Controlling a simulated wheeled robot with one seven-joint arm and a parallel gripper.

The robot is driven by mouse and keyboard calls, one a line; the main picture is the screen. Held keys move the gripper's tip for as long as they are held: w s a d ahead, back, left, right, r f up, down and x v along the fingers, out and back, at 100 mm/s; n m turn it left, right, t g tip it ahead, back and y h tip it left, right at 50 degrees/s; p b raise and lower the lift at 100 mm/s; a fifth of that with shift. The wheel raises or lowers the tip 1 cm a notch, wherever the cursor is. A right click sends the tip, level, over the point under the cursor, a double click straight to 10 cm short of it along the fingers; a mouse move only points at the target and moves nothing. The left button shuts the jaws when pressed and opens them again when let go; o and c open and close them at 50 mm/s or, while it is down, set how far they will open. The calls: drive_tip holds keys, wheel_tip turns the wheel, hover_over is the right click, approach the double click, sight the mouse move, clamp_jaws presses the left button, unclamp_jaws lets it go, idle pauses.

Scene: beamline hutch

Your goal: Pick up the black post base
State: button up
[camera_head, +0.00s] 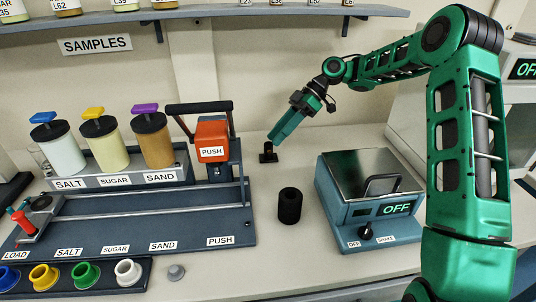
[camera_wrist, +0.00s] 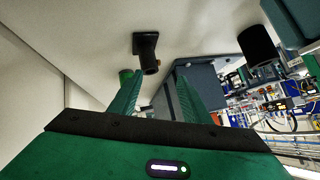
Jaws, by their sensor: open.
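The black post base (camera_head: 268,153) is a small upright black post on a flat foot, standing on the bench behind the black cylinder. In the wrist view the post base (camera_wrist: 146,50) lies just beyond the fingertips, in line with the gap between them. My gripper (camera_head: 279,137) points down and to the left, with its tips close above and to the right of the post base. In the wrist view its two green fingers (camera_wrist: 156,88) are apart, with nothing held between them. Whether a finger touches the post base is unclear.
A black cylinder (camera_head: 290,206) stands in front of the post base. A blue shaker box (camera_head: 370,198) is to the right. The orange PUSH unit (camera_head: 212,139) and labelled jar rack (camera_head: 117,180) are to the left. A shelf (camera_head: 190,17) runs above.

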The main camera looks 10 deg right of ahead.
sight(265, 150)
drive_tip(key=w+d+f+n+y, duration=0.1)
drive_tip(key=w+d+f+n+g+y, duration=0.1)
drive_tip(key=n, duration=0.1)
drive_tip(key=shift+w+f+y, duration=0.15)
drive_tip(key=shift+w+y, duration=0.05)
drive_tip(key=shift+y, duration=0.1)
drive_tip(key=shift+w+d+f+n+y, duration=0.2)
drive_tip(key=shift+d+f+n+y, duration=0.2)
drive_tip(key=shift+n, duration=0.4)
drive_tip(key=x, duration=1)
drive_tip(key=shift+s+a, duration=0.2)
drive_tip(key=shift+a, duration=0.05)
drive_tip(key=shift+c, duration=0.6)
clamp_jaws()
